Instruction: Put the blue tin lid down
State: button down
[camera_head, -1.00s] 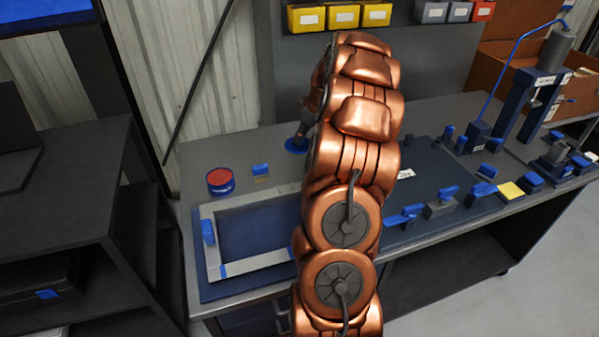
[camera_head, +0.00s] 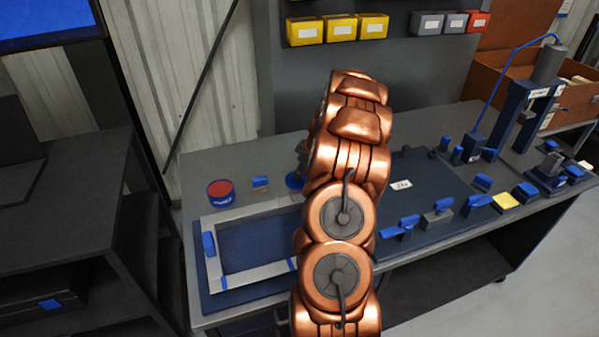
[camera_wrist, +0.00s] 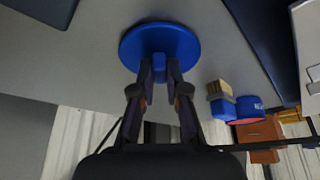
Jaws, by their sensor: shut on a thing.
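The blue tin lid (camera_wrist: 158,42) is a round disc with a raised grip in its middle. My gripper (camera_wrist: 160,76) is shut on that grip, and the disc faces the grey bench top. In the head view only a small part of the lid (camera_head: 293,181) shows left of my arm, behind the light frame; my arm hides the rest. I cannot tell whether the lid touches the bench. An open-looking round tin, blue with red inside (camera_head: 220,190), stands to the left of the lid; it also shows in the wrist view (camera_wrist: 248,108).
A light rectangular frame (camera_head: 211,270) lies on a blue mat in front. Blue clamps and blocks (camera_head: 438,215) stand to the right. Yellow bins (camera_head: 340,28) hang on the back panel. Bare bench surrounds the lid.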

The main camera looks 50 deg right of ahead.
jog(key=shift+f, duration=0.2)
jog(key=c, duration=1.2)
grip_release()
jog(key=shift+r, duration=0.1)
jog(key=shift+r, duration=0.15)
jog(key=b+v, duration=0.2)
jog(key=v, duration=1)
jog(key=shift+b, duration=0.4)
